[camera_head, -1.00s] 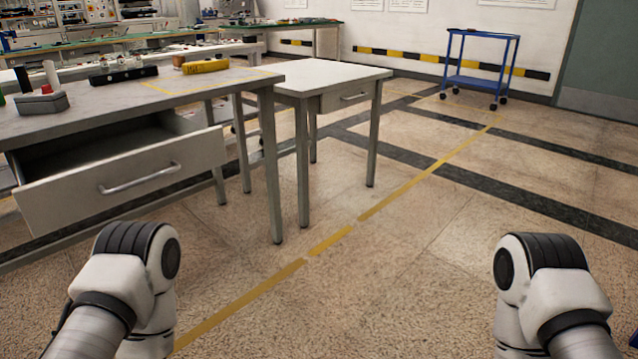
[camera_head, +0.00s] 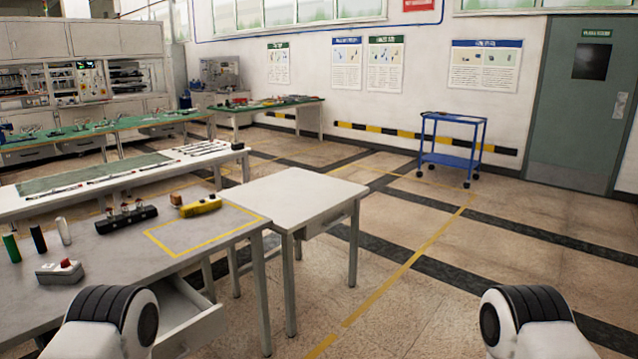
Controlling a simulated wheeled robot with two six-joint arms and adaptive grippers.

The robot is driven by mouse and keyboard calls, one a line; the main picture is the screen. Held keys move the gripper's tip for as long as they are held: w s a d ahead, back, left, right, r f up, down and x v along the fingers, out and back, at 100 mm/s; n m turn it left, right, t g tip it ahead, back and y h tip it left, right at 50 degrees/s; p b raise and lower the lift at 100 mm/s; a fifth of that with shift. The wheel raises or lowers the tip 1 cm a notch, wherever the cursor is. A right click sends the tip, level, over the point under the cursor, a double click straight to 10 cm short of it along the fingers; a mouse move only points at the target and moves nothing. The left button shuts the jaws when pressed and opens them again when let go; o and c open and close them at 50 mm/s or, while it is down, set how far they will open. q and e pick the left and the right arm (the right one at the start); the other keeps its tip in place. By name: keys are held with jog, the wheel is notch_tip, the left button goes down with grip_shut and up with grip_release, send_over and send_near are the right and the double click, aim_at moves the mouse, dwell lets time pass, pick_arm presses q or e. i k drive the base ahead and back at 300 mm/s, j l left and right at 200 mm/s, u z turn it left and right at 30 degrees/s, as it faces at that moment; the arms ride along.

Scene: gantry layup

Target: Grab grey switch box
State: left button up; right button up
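A small grey switch box (camera_head: 59,272) with a red button on top sits on the near grey table (camera_head: 110,248), at the lower left of the head view. My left arm's joint shows at the bottom left, in front of the table's open drawer, and my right arm's joint shows at the bottom right. Neither gripper is in view, so I cannot see whether they hold anything.
Green, black and white cylinders (camera_head: 38,238) stand behind the box. A black block (camera_head: 126,218) and a yellow tool (camera_head: 200,205) lie farther right. The drawer (camera_head: 190,325) hangs open. A white side table (camera_head: 295,197) adjoins. Floor to the right is clear; a blue cart (camera_head: 452,145) stands far back.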

aim_at(51, 272)
jog(key=u, duration=1.05)
